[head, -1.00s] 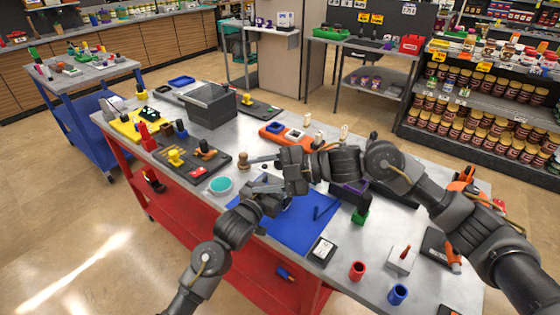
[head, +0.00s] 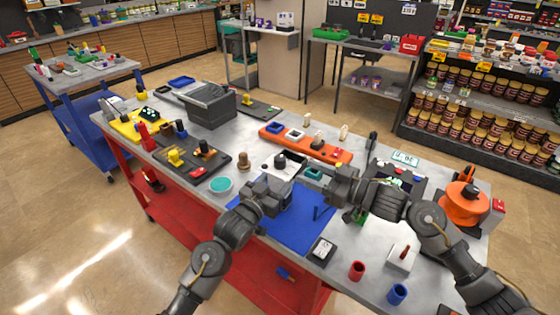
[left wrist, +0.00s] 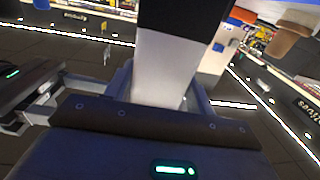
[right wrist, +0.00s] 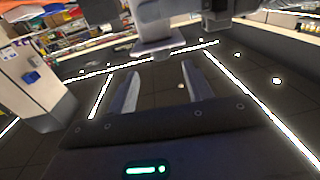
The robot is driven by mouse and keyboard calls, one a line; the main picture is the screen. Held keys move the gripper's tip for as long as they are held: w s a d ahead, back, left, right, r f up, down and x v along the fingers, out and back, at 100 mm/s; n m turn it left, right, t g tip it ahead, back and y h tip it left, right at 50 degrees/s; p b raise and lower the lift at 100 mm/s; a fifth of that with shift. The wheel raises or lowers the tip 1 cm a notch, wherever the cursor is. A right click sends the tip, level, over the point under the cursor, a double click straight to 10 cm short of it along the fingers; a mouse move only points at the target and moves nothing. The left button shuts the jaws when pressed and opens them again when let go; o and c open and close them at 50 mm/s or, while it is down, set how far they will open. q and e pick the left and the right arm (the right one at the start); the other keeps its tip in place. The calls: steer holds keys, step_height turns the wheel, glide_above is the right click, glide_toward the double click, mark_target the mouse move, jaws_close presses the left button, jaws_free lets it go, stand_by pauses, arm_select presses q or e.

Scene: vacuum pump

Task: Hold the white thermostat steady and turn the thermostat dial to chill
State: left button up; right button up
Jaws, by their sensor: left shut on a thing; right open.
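The white thermostat (head: 277,166) with a dark round dial (head: 281,160) is above the blue mat in the head view. My left gripper (head: 272,188) is shut on it from the near side. In the left wrist view, the white body (left wrist: 163,65) with a black upper part is between the fingers. My right gripper (head: 322,178) is to the right of the thermostat, apart from the dial. In the right wrist view its fingers (right wrist: 160,92) are spread and nothing is between them. I cannot read the dial's setting.
The blue mat (head: 298,228) lies under my grippers. An orange tray (head: 330,151) stands behind. A teal-topped round dish (head: 220,186) and a brown peg (head: 243,162) are to the left. A red cup (head: 357,270) and a blue cup (head: 397,294) stand near the front edge.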

mark_target(285, 164)
steer(key=x, duration=0.9)
steer(key=shift+w+a, duration=0.2)
steer(key=shift+a, duration=0.15)
steer(key=c, duration=0.9)
steer(key=shift+t, duration=0.3)
steer(key=shift+c, duration=0.3)
steer(key=shift+m+t+h, duration=0.7)
steer(key=shift+t, duration=0.1)
